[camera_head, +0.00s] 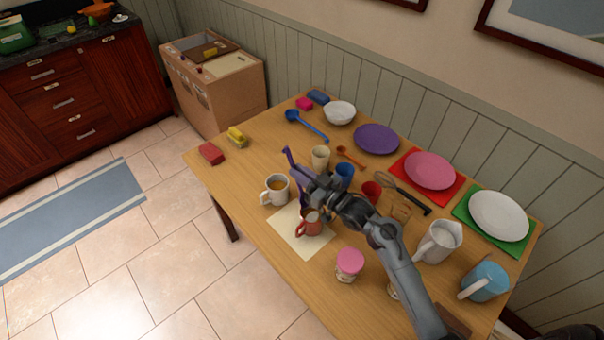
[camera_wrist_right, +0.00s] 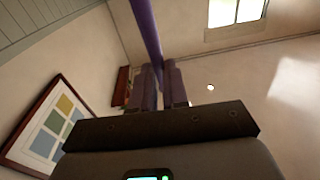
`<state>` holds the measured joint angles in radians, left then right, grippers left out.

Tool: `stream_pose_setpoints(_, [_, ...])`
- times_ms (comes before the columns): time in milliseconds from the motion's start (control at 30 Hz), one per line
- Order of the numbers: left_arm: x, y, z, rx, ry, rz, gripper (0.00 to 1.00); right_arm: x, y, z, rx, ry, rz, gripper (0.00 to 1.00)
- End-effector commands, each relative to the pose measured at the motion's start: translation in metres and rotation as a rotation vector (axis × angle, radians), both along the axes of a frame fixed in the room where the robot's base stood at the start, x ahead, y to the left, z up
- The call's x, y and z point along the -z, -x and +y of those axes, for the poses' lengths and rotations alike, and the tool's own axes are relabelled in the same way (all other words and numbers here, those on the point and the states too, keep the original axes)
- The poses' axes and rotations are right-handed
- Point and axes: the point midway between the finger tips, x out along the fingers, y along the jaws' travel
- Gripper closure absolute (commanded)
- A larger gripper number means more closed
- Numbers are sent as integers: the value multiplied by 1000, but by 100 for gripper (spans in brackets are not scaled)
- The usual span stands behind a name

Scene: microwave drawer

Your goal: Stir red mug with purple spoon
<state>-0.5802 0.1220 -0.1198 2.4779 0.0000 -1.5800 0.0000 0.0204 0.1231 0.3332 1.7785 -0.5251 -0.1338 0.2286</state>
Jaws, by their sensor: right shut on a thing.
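The purple spoon (camera_head: 290,160) is held in my right gripper (camera_head: 306,184), and part of it sticks out to the upper left of the jaws. In the right wrist view the purple shaft (camera_wrist_right: 147,32) runs up from between the closed fingers (camera_wrist_right: 160,88). The red mug (camera_head: 308,228) stands upright on a cream mat (camera_head: 312,246), just below the gripper. My gripper and arm cover much of the area around the mug's rim, so I cannot tell whether the spoon's lower end is inside it. My left gripper is not in view.
A beige cup (camera_head: 320,158), a blue cup (camera_head: 344,171) and a red cup (camera_head: 371,191) stand behind. A pink-lidded jar (camera_head: 349,262) is at the front. The table's left end is mostly clear.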

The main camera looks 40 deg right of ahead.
Motion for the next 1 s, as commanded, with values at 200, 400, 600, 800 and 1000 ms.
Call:
stream_pose_setpoints(200, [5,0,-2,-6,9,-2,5,18,6,-2,1,0,1,100])
stream_pose_setpoints(400, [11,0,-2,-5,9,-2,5,33,12,-2,0,0,1,100])
stream_pose_setpoints(600, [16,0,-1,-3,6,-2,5,48,17,-3,-1,0,1,100])
stream_pose_setpoints(800, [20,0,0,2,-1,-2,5,59,21,-4,0,0,0,100])
stream_pose_setpoints(1000, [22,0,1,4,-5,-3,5,64,23,-5,0,0,-1,100])
